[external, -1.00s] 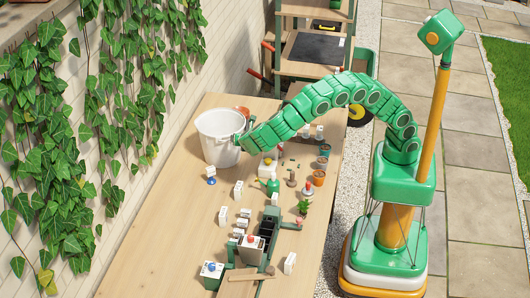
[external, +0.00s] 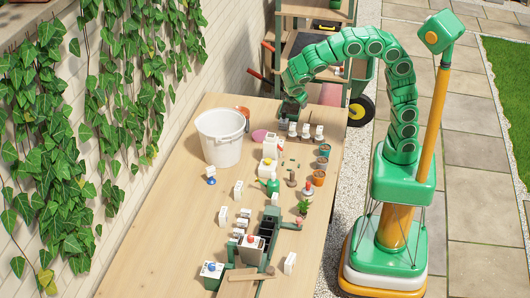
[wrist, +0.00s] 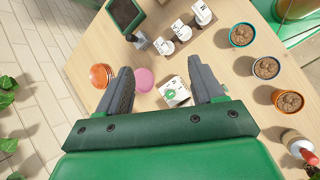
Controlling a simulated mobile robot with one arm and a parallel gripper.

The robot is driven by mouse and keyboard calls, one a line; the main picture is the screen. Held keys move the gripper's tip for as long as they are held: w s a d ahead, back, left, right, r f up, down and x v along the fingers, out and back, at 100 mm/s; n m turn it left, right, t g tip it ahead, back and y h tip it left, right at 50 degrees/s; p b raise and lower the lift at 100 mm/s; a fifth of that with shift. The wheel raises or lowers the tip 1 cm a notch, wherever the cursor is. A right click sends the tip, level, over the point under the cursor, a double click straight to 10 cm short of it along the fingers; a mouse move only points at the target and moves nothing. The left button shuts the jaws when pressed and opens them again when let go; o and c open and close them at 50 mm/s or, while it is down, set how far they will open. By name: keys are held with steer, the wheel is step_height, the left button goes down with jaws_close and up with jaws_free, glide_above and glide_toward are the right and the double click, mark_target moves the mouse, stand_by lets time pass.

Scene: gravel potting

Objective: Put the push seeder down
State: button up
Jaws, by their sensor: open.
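My gripper (wrist: 160,72) is open, with nothing between its two grey fingers in the wrist view. It is above the back part of the potting table (external: 190,200). A small white packet with a green mark (wrist: 175,92) shows below and between the fingers, apart from them. I cannot name the push seeder with certainty. A small upright piece with a red top (external: 308,188) stands near the table's right edge and shows at the lower right of the wrist view (wrist: 296,140). I cannot tell if that is the seeder.
A white bucket (external: 220,140) stands on the left. A pink disc (wrist: 145,79) and an orange pot (wrist: 101,76) lie left. White labels in a holder (wrist: 182,32) and a dark green box (wrist: 126,13) are ahead. The table's left front is clear.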

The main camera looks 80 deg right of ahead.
steer(key=s+d+m+g+y, duration=0.1)
steer(key=s+m+y, duration=0.6)
steer(key=s, duration=2.4)
steer(key=m, duration=0.4)
steer(key=shift+d+g, duration=0.15)
steer(key=shift+g, duration=0.15)
